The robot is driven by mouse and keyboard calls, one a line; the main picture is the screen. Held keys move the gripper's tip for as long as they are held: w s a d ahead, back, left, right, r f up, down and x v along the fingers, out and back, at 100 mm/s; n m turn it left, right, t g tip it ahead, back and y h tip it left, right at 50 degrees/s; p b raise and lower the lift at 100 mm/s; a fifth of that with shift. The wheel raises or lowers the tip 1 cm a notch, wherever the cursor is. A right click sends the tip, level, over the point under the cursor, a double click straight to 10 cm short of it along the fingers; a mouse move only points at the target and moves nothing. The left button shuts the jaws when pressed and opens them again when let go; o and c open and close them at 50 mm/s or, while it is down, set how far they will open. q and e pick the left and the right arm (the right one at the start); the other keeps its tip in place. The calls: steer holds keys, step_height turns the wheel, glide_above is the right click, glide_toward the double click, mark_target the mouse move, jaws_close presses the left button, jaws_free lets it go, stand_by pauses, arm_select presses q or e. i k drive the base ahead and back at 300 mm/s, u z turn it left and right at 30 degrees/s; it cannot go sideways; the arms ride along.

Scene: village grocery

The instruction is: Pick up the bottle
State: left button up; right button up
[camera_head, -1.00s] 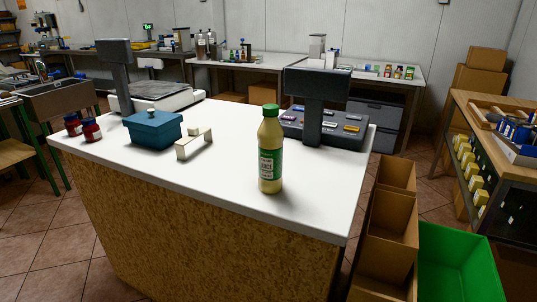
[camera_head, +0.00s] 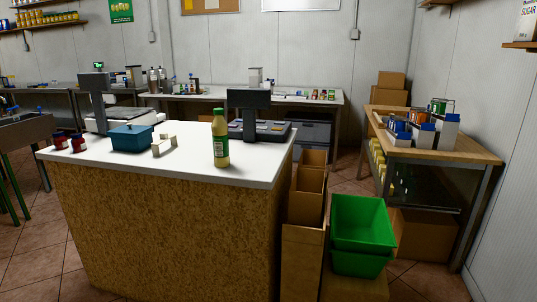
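A bottle (camera_head: 220,138) with a green cap, pale yellow contents and a green-and-white label stands upright on the white counter top (camera_head: 190,176), near its front right part. Nothing touches it. Neither of my grippers shows in the head view.
A blue box (camera_head: 131,138), a small cream block (camera_head: 163,145), two red jars (camera_head: 78,144), a scale (camera_head: 122,119) and a cash register (camera_head: 260,130) share the counter. Cardboard boxes (camera_head: 305,206) and green crates (camera_head: 360,224) stand right of it. A wooden table (camera_head: 455,147) stands further right.

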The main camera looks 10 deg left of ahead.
mark_target(219, 129)
steer(key=u, duration=0.7)
steer(key=i, duration=0.5)
steer(key=u, duration=0.4)
